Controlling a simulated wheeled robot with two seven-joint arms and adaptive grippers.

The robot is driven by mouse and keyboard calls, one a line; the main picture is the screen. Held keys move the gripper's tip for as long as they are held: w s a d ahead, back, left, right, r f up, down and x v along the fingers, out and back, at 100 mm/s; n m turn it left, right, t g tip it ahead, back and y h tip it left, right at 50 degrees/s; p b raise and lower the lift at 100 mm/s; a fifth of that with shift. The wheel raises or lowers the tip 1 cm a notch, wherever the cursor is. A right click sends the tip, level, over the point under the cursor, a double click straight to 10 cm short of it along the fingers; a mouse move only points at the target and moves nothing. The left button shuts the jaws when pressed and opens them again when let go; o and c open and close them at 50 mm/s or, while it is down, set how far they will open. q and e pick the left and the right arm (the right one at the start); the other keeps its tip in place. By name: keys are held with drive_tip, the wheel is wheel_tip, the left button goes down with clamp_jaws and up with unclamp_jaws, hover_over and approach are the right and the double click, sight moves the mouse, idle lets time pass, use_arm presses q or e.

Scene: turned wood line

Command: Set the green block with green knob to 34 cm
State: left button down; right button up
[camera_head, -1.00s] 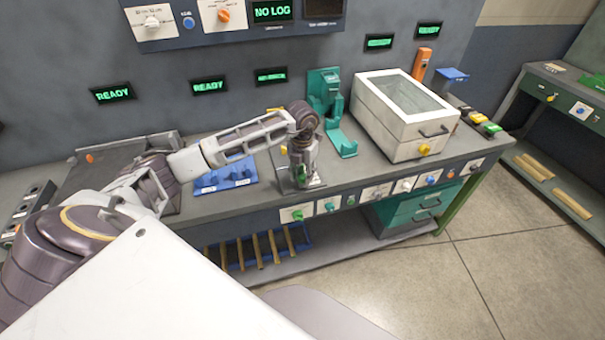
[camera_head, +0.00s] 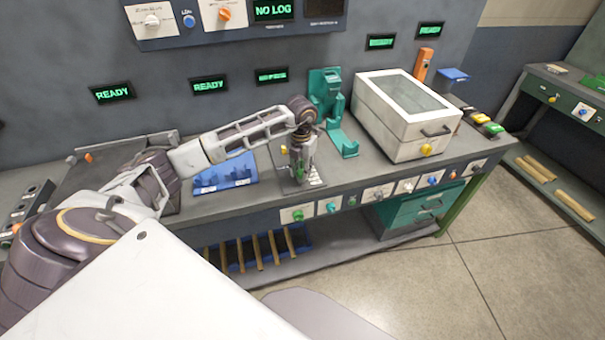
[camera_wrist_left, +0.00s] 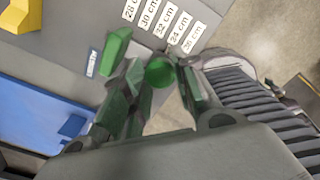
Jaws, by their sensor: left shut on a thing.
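The green block (camera_wrist_left: 114,48) shows in the left wrist view beside a row of white length labels on a dark plate, partly hidden by my fingers. Its round green knob (camera_wrist_left: 159,72) is between the fingers of my left gripper (camera_wrist_left: 162,88), which is shut on it. The labels include 30 cm, 32 cm (camera_wrist_left: 164,20), what looks like 34 cm (camera_wrist_left: 179,27) and 36 cm (camera_wrist_left: 192,37). I cannot tell which label the block stands at. In the head view my left gripper (camera_head: 300,176) points down over the plate at the bench front. My right gripper is out of view.
A blue holder (camera_head: 222,177) sits left of the plate. A teal stand (camera_head: 344,142) and a white lidded box (camera_head: 398,138) are to the right. Several knobs line the bench front. Wooden sticks lie in a blue tray (camera_head: 233,258) below.

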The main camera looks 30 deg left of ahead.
sight(301, 172)
use_arm(q)
drive_tip(key=c, duration=1.4)
unclamp_jaws()
drive_tip(key=shift+r, duration=0.15)
drive_tip(key=shift+r, duration=5.9)
